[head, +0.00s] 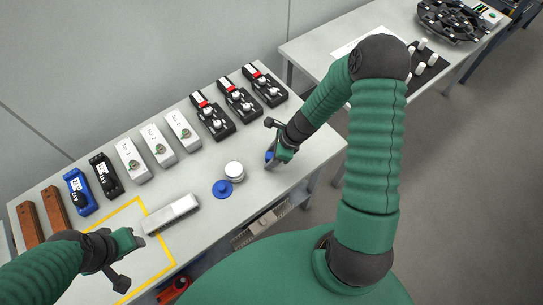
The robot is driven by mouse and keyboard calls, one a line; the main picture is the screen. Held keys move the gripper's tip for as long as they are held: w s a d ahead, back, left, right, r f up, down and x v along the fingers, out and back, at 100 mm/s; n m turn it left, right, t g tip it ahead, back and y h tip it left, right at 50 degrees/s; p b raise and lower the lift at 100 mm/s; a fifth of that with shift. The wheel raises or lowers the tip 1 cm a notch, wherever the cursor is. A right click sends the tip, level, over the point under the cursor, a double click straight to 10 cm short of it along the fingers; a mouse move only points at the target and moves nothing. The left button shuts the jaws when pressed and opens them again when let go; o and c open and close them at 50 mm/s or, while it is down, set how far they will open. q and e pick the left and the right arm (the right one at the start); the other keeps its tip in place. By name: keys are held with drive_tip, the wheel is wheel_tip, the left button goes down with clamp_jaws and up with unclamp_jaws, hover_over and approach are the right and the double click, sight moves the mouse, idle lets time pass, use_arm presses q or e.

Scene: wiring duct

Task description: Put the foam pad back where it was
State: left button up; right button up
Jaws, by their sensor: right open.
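No object is plainly recognisable as the foam pad. A small blue piece (269,156) shows at the fingertips of my right gripper (272,161); whether it is a separate object or part of the gripper I cannot tell. That gripper is open, low over the right part of the table.
Along the back of the table (205,160) stand brown blocks (55,208), a blue unit (79,192), a black unit (104,175), white units (158,146) and black-red units (212,116). Yellow tape (168,242) marks the front left. A side table (315,47) stands upper right.

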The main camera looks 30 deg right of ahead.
drive_tip(key=shift+s+d+r, duration=0.1)
drive_tip(key=shift+d+r, duration=0.15)
drive_tip(key=shift+r, duration=0.15)
drive_tip(key=p+v, duration=0.2)
drive_tip(key=v, duration=0.9)
drive_tip(key=s+a+r+n+h, duration=0.1)
drive_tip(key=s+a+r+n, duration=0.2)
drive_tip(key=n, duration=1)
drive_tip(key=s+a+r+n+h, duration=0.2)
drive_tip(key=a+n, duration=0.6)
drive_tip(key=n, duration=0.5)
drive_tip(key=shift+s+a+r+h, duration=0.35)
drive_tip(key=shift+s+r, duration=0.3)
drive_tip(key=shift+r, duration=0.3)
drive_tip(key=shift+d, duration=0.25)
